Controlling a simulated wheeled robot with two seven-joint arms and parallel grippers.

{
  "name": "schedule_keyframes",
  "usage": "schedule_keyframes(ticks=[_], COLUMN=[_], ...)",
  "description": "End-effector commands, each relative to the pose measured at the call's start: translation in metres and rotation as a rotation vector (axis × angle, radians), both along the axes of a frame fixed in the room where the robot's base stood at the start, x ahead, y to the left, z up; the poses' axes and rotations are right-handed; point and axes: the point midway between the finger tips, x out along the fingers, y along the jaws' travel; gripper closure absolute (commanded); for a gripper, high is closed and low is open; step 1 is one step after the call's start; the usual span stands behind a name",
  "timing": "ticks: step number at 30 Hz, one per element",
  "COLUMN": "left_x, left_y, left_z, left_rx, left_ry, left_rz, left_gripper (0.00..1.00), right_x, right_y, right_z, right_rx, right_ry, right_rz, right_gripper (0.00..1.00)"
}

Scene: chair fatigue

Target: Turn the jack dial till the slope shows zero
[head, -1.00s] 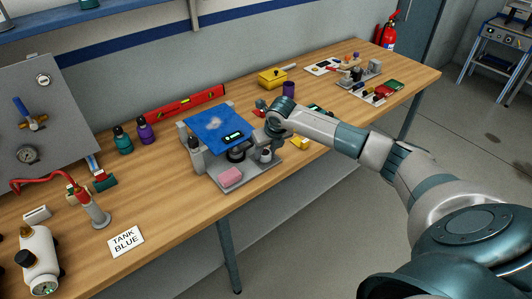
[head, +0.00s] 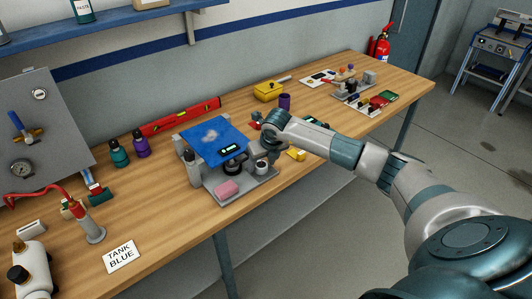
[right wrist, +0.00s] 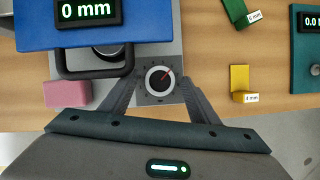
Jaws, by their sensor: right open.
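In the head view my right gripper (head: 267,152) is over the right side of the jack and partly hides that area. A blue plate (head: 212,141) tops the jack. The display (right wrist: 87,11) on its front edge reads 0 mm. My left gripper is not in view.
Yellow (right wrist: 239,82) and green (right wrist: 235,13) blocks lie right of the jack. A red level (head: 180,117) lies behind. The bench front near the TANK BLUE card (head: 122,256) has free room.

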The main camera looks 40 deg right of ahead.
Motion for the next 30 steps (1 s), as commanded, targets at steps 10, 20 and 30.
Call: schedule_keyframes(ticks=[10,20,30], left_x=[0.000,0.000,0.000], left_y=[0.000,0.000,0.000], left_z=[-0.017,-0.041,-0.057], left_rx=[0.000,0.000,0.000], left_ry=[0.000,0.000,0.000], left_rz=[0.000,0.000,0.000], left_gripper=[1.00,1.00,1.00], right_x=[-0.013,-0.038,-0.059], right_y=[0.001,0.004,0.007], right_z=[0.032,0.093,0.146], right_rx=[-0.001,-0.002,0.000], right_ry=[-0.005,-0.006,-0.004], right_rz=[0.001,0.001,-0.001], right_gripper=[0.45,0.45,0.45])
